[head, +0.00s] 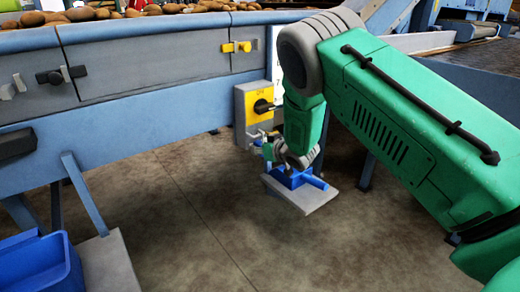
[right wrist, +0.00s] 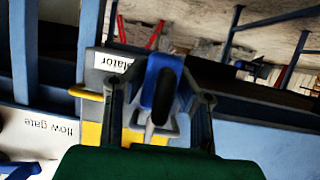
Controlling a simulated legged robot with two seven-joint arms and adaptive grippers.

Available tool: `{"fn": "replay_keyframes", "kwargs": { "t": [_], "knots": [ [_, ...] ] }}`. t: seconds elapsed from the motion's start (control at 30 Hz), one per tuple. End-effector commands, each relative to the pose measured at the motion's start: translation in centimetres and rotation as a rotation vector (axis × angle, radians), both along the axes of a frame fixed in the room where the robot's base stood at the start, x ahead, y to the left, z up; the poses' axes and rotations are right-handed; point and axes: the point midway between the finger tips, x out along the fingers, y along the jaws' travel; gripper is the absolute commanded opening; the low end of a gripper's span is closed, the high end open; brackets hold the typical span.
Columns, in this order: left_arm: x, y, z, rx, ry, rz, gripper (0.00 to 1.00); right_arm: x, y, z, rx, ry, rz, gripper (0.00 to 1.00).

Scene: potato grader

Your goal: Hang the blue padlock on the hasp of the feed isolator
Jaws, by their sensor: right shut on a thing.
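The feed isolator (head: 253,104) is a yellow and grey box with a black rotary switch, below the blue machine side in the head view. In the right wrist view its grey face with an upside-down label (right wrist: 113,62) and yellow panel (right wrist: 112,135) lie close behind the gripper. My right gripper (head: 264,143) is at the isolator's lower front. It is shut on the blue padlock (right wrist: 163,84), which shows blue with a dark middle between the fingers (right wrist: 160,112). The hasp is hard to make out, and I cannot tell whether the padlock touches it. My left gripper is not in view.
A blue tray (head: 38,262) stands on a grey stand at lower left. A grey plate (head: 312,197) with a blue part on it is below my right gripper. Machine legs (head: 85,195) stand to the left. Potatoes (head: 110,10) lie on top. The floor between is clear.

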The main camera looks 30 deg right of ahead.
Motion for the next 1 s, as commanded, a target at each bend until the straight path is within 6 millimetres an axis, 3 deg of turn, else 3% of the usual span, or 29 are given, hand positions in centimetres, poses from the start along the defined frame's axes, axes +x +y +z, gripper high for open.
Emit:
{"fn": "replay_keyframes", "kwargs": {
  "t": [0.33, 0.37, 0.4, 0.43, 0.8, 1.0],
  "knots": [
    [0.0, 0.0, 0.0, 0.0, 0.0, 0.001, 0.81, 0.0, 0.2, -0.2, -0.001, -0.001, 0.003, 0.0],
    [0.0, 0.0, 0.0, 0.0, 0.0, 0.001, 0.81, 0.0, 0.1, -0.2, 0.0, -0.001, 0.002, 0.26],
    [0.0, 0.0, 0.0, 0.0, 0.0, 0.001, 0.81, 0.0, 0.1, -0.2, 0.0, -0.001, 0.002, 0.4],
    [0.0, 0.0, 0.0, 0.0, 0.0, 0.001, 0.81, 0.0, 0.1, -0.2, 0.0, -0.001, 0.002, 0.47],
    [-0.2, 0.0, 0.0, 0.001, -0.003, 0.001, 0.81, -0.3, 0.0, -0.2, 0.0, 0.001, 0.0, 0.47],
    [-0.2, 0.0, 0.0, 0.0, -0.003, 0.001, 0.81, -2.9, -0.1, 1.0, 0.002, 0.001, -0.001, 0.47]
  ]
}}
